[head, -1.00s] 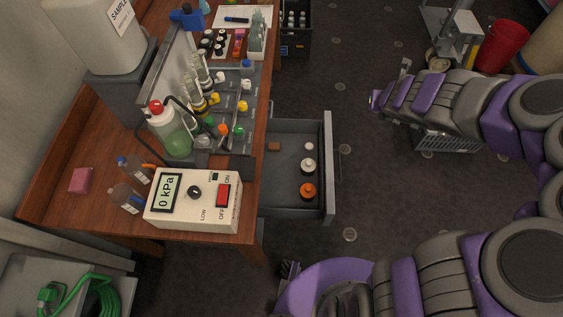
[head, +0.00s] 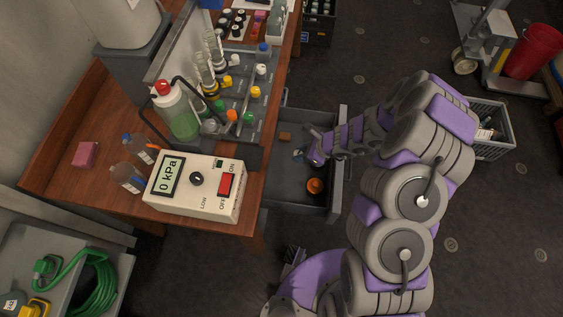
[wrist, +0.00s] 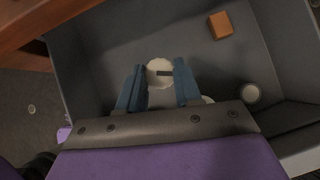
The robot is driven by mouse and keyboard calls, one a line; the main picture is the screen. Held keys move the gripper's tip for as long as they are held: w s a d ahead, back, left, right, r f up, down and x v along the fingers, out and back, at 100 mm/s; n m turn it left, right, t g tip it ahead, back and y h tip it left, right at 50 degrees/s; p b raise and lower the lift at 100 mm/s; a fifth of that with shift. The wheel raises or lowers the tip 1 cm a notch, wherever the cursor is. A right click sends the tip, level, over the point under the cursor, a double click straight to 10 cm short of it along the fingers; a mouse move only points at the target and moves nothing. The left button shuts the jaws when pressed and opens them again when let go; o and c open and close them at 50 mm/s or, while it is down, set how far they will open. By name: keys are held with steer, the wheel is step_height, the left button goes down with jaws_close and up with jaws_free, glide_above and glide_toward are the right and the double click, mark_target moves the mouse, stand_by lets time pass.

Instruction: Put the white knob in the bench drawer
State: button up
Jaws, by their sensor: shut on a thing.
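The bench drawer (head: 283,187) stands open beside the wooden bench, and its inside fills much of the wrist view (wrist: 285,45). My gripper (head: 299,156) is over the drawer in the head view. In the wrist view my gripper (wrist: 158,82) is shut on the white knob (wrist: 160,68), a round white piece with a dark mark, held between the blue fingers. The drawer floor is behind and below it; I cannot tell how high the knob is above it. In the head view the knob cannot be made out.
A pale item is partly hidden behind my gripper. The pressure meter (head: 197,186) sits on the bench (head: 75,190). A grey basket (head: 493,145) stands on the floor.

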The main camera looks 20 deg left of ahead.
steer(key=s+a+f+n+g, duration=0.1)
steer(key=s+f, duration=0.1)
steer(key=s, duration=0.1)
steer(key=s+a+f+n, duration=0.2)
steer(key=s, duration=0.1)
steer(key=s+a+f+n+g, duration=0.1)
steer(key=s+f, duration=0.2)
steer(key=shift+a+g+h, duration=0.3)
steer(key=shift+a+h, duration=0.05)
steer(key=shift+h, duration=0.05)
steer(key=shift+s+d+f+n, duration=0.15)
steer(key=shift+n, duration=0.15)
steer(key=b, duration=0.2)
glide_above(287, 154)
steer(key=d, duration=0.3)
steer(key=shift+w+a+f, duration=0.15)
steer(key=shift+w+f, duration=0.3)
steer(key=shift+f, duration=0.2)
steer(key=f, duration=0.2)
steer(key=f+b, duration=0.1)
steer(key=shift+w+a+f, duration=0.1)
steer(key=shift+a+f, duration=0.15)
steer(key=shift+f, duration=0.15)
steer(key=shift+d+r, duration=0.1)
steer(key=shift+d, duration=0.1)
steer(key=o, duration=1.1)
steer(key=shift+a, duration=0.1)
